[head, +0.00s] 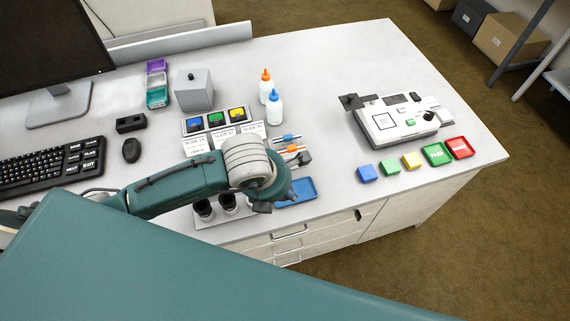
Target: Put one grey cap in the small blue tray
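The small blue tray (303,190) lies near the front edge of the desk, partly hidden behind my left wrist. My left arm reaches over the desk from the left. My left gripper (272,200) points down just left of the tray, mostly hidden by the wrist, so its fingers and anything between them cannot be made out. Dark cylinders (204,209) stand in a pale holder at the front edge, partly covered by my arm; I cannot tell whether they carry grey caps. A small dark grey piece (304,159) shows right of the wrist. My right gripper is out of view.
A white instrument (396,120), coloured blocks (389,167), a green tray (437,154) and a red tray (459,148) are at right. Keyboard (52,158) and mouse (131,150) are left.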

